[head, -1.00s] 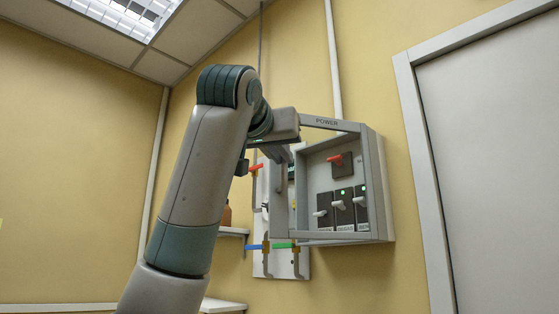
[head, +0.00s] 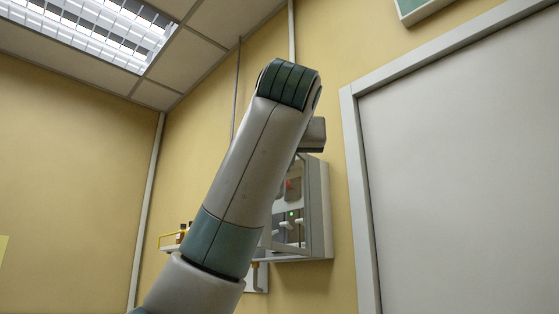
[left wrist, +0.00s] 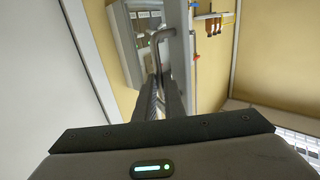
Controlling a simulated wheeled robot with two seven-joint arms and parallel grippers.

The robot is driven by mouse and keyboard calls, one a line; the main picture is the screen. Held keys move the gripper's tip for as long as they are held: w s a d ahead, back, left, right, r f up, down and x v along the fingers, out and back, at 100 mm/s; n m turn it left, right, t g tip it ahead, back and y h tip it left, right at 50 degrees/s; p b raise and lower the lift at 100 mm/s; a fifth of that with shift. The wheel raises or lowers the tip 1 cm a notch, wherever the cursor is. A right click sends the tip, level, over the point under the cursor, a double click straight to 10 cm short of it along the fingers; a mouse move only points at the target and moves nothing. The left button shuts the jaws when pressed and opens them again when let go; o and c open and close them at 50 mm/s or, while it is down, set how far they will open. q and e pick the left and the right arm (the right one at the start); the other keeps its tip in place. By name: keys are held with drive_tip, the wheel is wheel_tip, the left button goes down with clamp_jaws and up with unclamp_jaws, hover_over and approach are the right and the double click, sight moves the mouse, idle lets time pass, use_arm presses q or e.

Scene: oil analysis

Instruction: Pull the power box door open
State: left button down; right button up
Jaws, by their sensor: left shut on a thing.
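The grey power box (head: 319,210) hangs on the yellow wall in the head view, its left part hidden behind my left arm. Its open front shows a red switch (head: 289,185) and a green light (head: 291,213). In the left wrist view the box (left wrist: 128,45) is at the upper left, and the door (left wrist: 181,60) stands out from it, open. My left gripper (left wrist: 161,78) is shut on the door's bent grey handle (left wrist: 159,36). In the head view the fingers are hidden by my arm. My right gripper is not in view.
A closed grey door (head: 450,190) with a pale frame (head: 360,200) is to the right of the box. A yellow rack with small bottles (head: 180,235) is on the wall behind my arm. A conduit (head: 291,35) runs up the wall.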

use_arm(q)
drive_tip(key=shift+d+r+n+y, duration=0.15)
drive_tip(key=shift+n+y, duration=0.15)
drive_tip(key=shift+y, duration=0.2)
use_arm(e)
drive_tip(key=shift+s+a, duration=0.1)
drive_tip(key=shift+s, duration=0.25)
